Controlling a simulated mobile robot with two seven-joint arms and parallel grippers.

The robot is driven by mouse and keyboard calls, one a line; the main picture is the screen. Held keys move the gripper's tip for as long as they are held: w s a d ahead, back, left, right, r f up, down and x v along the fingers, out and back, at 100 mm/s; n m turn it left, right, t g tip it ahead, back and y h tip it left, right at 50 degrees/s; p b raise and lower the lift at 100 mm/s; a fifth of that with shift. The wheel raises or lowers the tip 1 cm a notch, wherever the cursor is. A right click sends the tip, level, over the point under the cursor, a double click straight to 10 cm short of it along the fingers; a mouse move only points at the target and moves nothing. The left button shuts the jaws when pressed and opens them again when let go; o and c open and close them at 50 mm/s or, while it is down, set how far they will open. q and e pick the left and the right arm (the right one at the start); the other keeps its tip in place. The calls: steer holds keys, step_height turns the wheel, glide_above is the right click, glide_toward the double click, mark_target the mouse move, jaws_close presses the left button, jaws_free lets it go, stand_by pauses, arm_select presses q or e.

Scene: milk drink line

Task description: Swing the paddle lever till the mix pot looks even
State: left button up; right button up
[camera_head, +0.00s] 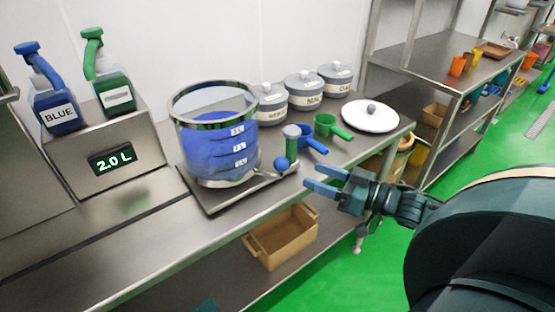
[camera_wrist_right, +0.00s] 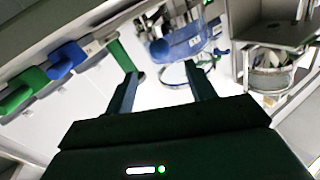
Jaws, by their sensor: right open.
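The mix pot (camera_head: 222,150) is a clear, metal-rimmed vessel with blue contents and level marks, on a metal plate on the counter. Its contents look mostly blue; fine streaks cannot be judged. A metal lever arm (camera_head: 262,174) comes out low at its right, near a blue ball (camera_head: 281,163) and an upright green handle (camera_head: 292,146). My right gripper (camera_head: 312,178) is open and empty, right of the handle and apart from it. In the right wrist view the pot (camera_wrist_right: 187,45) and green handle (camera_wrist_right: 122,57) show beyond the open fingers (camera_wrist_right: 165,85). My left gripper is not in view.
Blue (camera_head: 312,140) and green (camera_head: 328,127) scoops, lidded grey canisters (camera_head: 303,90) and a white lid (camera_head: 370,116) lie behind and right. Blue (camera_head: 58,112) and green (camera_head: 115,92) pump bottles stand left on a unit reading 2.0 L (camera_head: 113,160). The front left counter is clear.

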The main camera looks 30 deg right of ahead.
steer(key=b+x, duration=0.1)
steer(key=x, duration=1.1)
steer(key=shift+f, duration=0.1)
jaws_close()
stand_by(0.5)
